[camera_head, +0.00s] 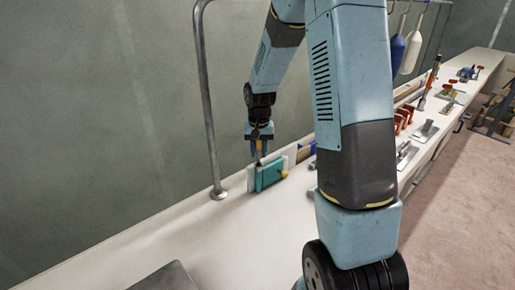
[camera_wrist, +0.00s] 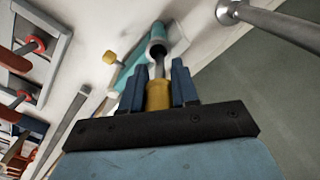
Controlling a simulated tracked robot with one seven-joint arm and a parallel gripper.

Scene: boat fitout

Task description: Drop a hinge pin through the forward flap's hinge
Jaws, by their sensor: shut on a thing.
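The forward flap (camera_head: 270,174) is a teal panel with a yellow knob (camera_head: 284,174), standing between pale blocks on the white bench. In the wrist view the teal flap (camera_wrist: 133,66) lies beyond the fingers, with a pale round hinge barrel (camera_wrist: 165,34) at its edge. My gripper (camera_head: 258,152) is above the flap's hinge side, pointing down. In the wrist view its two dark blue fingers are shut on the yellow head of the hinge pin (camera_wrist: 158,95). The pin's dark shank points at the barrel's mouth and overlaps it; I cannot tell how far it is inside.
A metal rail post (camera_head: 210,120) rises from the bench left of the flap. Tools and small fittings with red parts (camera_head: 402,120) line the bench to the right. Bare bench (camera_head: 130,250) lies in front, with a grey plate (camera_head: 168,278) at its near edge.

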